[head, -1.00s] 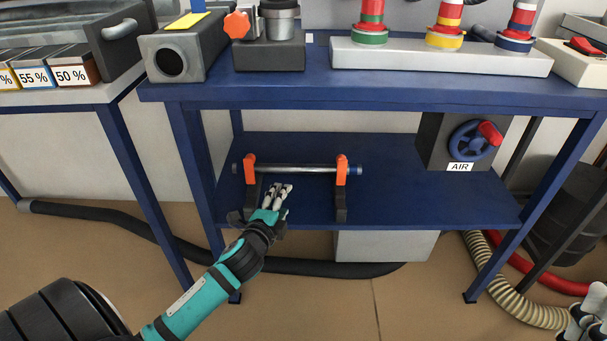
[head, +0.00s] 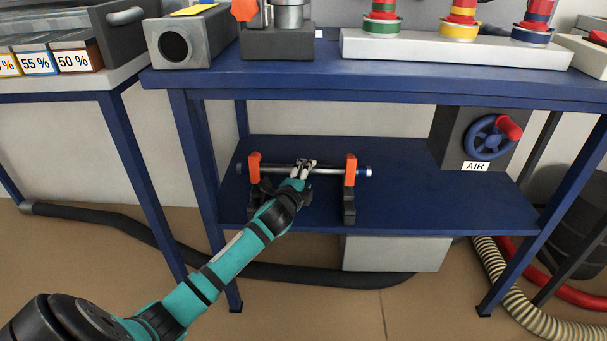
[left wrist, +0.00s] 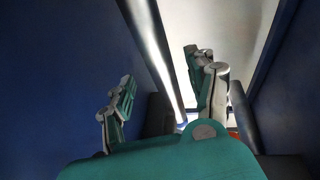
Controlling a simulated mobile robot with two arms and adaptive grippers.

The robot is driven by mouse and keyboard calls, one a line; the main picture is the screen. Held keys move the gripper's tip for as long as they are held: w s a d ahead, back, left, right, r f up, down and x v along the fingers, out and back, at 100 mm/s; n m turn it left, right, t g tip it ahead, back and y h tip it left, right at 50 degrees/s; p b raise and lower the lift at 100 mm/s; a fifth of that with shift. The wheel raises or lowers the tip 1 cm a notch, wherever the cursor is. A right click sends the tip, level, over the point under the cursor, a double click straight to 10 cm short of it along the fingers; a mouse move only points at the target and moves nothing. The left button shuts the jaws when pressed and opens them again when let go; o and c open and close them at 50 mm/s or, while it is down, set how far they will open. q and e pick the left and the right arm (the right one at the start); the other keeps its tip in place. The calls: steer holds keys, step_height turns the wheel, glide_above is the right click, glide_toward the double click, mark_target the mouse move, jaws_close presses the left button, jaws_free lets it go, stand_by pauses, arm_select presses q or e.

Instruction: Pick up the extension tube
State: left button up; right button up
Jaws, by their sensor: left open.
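Whether the fingers touch the tube cannot be told. My right gripper does not show clearly in the head view.
The left holder (head: 254,168) and right holder (head: 350,172) stand on either side of my left gripper. The blue table top (head: 350,78) hangs over the shelf (head: 400,190). A box with a blue valve wheel (head: 487,138) stands at the shelf's right.

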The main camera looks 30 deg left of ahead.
mark_target(311, 173)
arm_select(q)
steer(key=x, duration=0.1)
steer(key=b+x, duration=0.2)
steer(key=x, duration=0.1)
steer(key=shift+d, duration=0.35)
steer(key=shift+w+a, duration=0.1)
steer(key=shift+w, duration=0.2)
jaws_close()
steer(key=shift+r, duration=0.1)
